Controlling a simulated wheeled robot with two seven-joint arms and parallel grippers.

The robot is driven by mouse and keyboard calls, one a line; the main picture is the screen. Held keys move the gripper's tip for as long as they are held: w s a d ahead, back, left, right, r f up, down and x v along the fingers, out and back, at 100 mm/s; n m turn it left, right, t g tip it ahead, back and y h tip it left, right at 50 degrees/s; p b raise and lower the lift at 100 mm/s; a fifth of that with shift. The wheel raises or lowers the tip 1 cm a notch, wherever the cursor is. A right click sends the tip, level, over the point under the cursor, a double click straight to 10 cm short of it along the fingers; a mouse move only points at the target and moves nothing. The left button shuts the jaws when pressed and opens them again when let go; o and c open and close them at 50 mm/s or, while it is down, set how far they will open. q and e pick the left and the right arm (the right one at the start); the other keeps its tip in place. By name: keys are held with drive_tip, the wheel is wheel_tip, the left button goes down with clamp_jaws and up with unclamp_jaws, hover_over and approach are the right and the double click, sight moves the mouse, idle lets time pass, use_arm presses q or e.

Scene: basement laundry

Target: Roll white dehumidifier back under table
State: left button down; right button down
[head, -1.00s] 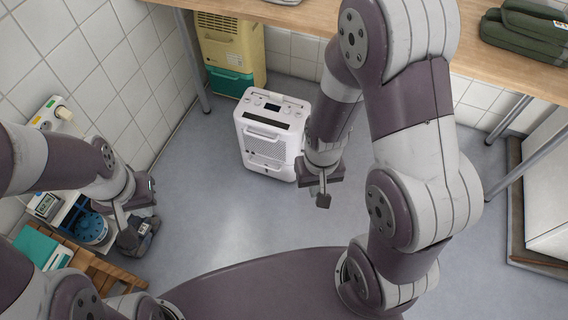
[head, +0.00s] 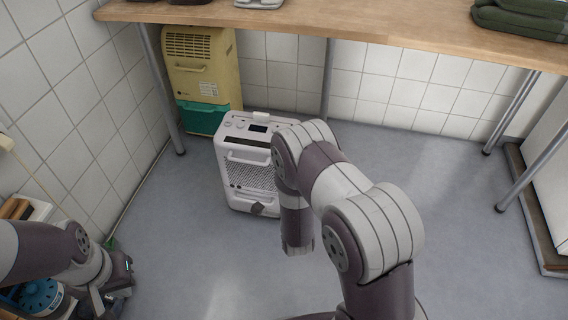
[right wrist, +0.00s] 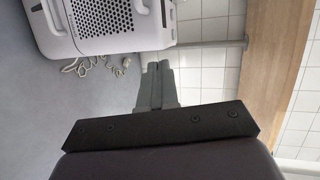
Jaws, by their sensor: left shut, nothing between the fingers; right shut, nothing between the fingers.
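The white dehumidifier (head: 250,146) stands upright on the floor, mostly in front of the wooden table (head: 385,30). Its right side is hidden behind my right arm in the head view. It also shows at the top left of the right wrist view (right wrist: 100,22). My right gripper (right wrist: 158,68) is shut and empty, its fingertips just short of the dehumidifier in that view; contact cannot be told. In the head view it is mostly hidden by its own arm. My left gripper (head: 106,298) is shut and empty at the lower left, away from the dehumidifier.
A yellow and green unit (head: 202,68) stands under the table behind the dehumidifier. A table leg (head: 160,90) stands left of it. A white cord (right wrist: 88,66) lies on the floor. A blue round item (head: 38,294) is by my left gripper. Floor to the right is clear.

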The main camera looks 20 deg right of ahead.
drive_tip(key=b+x, duration=0.5)
drive_tip(key=x, duration=0.6)
drive_tip(key=shift+w+f, duration=0.1)
